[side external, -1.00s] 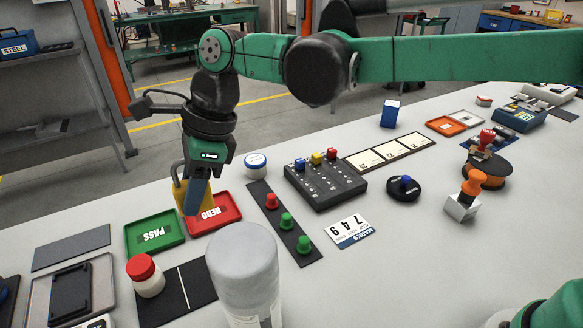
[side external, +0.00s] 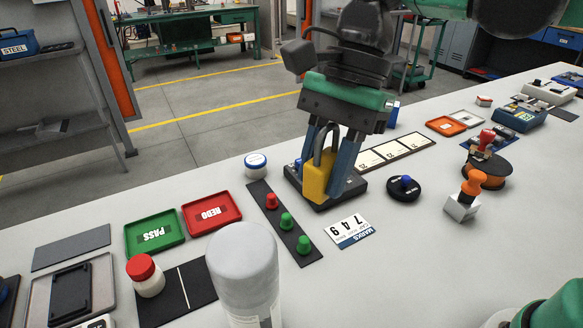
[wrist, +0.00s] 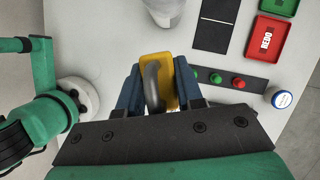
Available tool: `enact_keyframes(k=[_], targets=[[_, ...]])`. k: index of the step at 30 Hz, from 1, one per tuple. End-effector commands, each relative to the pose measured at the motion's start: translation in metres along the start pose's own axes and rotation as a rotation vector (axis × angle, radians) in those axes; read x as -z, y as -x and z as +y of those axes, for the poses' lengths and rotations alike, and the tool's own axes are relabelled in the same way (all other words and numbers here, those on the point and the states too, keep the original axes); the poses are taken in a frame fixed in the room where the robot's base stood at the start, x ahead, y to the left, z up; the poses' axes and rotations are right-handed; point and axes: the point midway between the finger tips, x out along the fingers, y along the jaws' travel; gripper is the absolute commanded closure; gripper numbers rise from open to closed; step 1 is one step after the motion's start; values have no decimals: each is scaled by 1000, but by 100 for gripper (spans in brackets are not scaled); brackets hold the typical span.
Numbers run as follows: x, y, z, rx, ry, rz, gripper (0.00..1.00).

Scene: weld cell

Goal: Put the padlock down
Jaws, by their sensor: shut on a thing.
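The padlock (side external: 316,178) has a yellow body and a grey shackle. My gripper (side external: 333,185) is shut on it, with one blue finger on each side. In the side external view it hangs in front of the dark block with coloured buttons (side external: 350,194) and hides part of it. I cannot tell the exact gap to the table. In the wrist view the padlock (wrist: 158,75) sits between the fingers, body pointing away from the palm and shackle nearer to it.
A green PASS tray (side external: 154,232) and a red REDO tray (side external: 211,212) lie empty at left. A strip with coloured knobs (side external: 283,220), a number card (side external: 349,231) and a grey cylinder (side external: 243,270) are near. Bare table (side external: 400,270) shows at front right.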

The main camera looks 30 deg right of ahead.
Motion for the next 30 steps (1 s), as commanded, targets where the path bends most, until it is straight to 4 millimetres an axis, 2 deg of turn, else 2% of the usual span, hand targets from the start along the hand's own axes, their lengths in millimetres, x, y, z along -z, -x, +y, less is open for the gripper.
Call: enact_keyframes(k=[3, 7, 24, 30], targets=[[5, -2, 14, -14, 38, -7, 100], [11, -14, 17, -19, 53, -10, 100], [55, -123, 16, -18, 52, -9, 100], [64, -146, 16, -18, 51, -9, 100]])
